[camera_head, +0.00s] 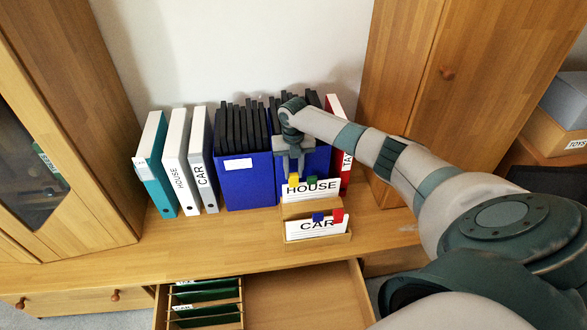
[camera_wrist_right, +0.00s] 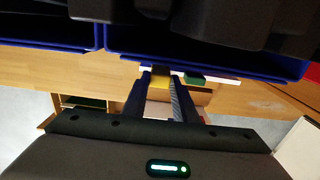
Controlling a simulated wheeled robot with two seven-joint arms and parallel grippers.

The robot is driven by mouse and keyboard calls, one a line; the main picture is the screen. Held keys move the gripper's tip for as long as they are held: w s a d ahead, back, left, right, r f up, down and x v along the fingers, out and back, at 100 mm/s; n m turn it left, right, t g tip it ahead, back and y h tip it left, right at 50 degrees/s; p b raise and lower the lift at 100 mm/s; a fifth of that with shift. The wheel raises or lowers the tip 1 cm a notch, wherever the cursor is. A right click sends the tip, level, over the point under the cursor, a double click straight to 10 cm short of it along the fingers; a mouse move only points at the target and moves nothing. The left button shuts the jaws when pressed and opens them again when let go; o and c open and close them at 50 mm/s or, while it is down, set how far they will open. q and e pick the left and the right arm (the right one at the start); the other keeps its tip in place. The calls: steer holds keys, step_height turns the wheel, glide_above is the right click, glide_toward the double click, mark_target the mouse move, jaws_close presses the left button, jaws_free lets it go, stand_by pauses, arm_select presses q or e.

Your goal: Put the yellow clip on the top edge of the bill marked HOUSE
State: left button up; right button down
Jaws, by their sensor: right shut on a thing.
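The HOUSE bill (camera_head: 311,189) is a white card standing in the rear slot of a small wooden holder (camera_head: 318,239). My right gripper (camera_head: 293,174) points down over the left part of its top edge. It is shut on the yellow clip (camera_head: 294,182), which overlaps the bill's top edge in the head view; I cannot tell whether it grips the card. In the right wrist view the yellow clip (camera_wrist_right: 159,83) shows between the fingers (camera_wrist_right: 160,98). A green clip (camera_head: 312,178) sits on the same edge, just right of it. My left gripper is out of view.
The CAR bill (camera_head: 317,227) with a blue clip (camera_head: 318,217) and a red clip (camera_head: 338,215) stands in front. Blue boxes of black folders (camera_head: 243,184) and binders (camera_head: 176,165) stand close behind and left. An open drawer (camera_head: 300,295) is below.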

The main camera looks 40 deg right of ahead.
steer(key=shift+f+b, duration=0.6)
steer(key=shift+f, duration=0.5)
stand_by(0.5)
steer(key=c, duration=0.9)
jaws_free()
